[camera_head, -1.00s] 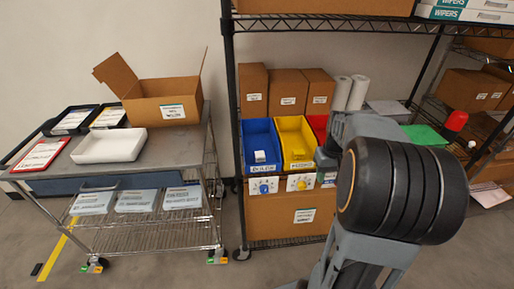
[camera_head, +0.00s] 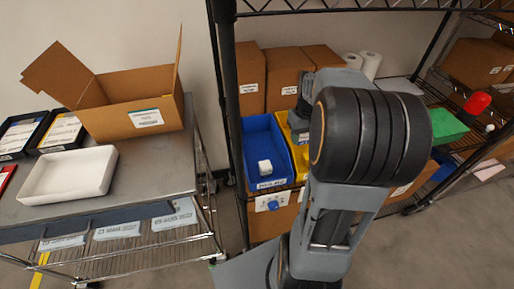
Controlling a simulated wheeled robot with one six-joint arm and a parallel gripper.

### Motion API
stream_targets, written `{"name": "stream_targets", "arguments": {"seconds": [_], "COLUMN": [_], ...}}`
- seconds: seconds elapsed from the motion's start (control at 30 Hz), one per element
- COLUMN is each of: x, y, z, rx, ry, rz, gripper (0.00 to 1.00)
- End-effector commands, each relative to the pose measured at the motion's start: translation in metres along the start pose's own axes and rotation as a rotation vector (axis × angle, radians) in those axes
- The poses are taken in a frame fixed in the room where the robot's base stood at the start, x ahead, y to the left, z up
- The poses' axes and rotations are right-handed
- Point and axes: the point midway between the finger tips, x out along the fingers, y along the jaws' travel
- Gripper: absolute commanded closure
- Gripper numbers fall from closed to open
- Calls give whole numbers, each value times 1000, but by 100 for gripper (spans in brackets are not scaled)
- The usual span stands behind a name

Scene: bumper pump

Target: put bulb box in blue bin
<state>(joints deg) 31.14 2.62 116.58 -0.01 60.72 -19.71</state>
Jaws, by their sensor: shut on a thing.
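The blue bin (camera_head: 252,137) stands on the lower shelf of the black rack, left of the yellow bin. Part of my gripper (camera_head: 299,122) shows as grey and dark pieces over the yellow bin, right of the blue bin. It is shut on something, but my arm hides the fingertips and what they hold. No other bulb box can be made out.
The yellow bin (camera_head: 299,157) is mostly covered by my arm. Brown cartons (camera_head: 287,74) stand behind the bins, and a rack post (camera_head: 231,120) rises just left of them. A steel cart (camera_head: 160,165) with an open carton (camera_head: 135,112) and white tray (camera_head: 68,175) stands left.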

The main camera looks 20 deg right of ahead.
Motion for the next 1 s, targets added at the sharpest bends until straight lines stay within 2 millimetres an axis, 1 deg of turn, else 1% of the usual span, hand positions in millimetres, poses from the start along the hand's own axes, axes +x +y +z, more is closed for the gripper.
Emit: {"name": "stream_targets", "arguments": {"seconds": [0.33, 0.4, 0.5, 0.6, 0.7, 0.93, 1.0], "x": [37, 51, 66, 77, 83, 90, 96], "y": [-70, -78, -89, -97, -101, -106, -110], "z": [-43, -48, -55, -60, -63, -66, -68], "rx": [-5, -2, -1, -2, 0, -1, -1], "ry": [-4, -6, -6, -4, -2, -2, -3], "rz": [-1, -1, -1, -1, -1, -1, -1], "gripper": [87, 87, 87, 87, 87, 87, 87]}}
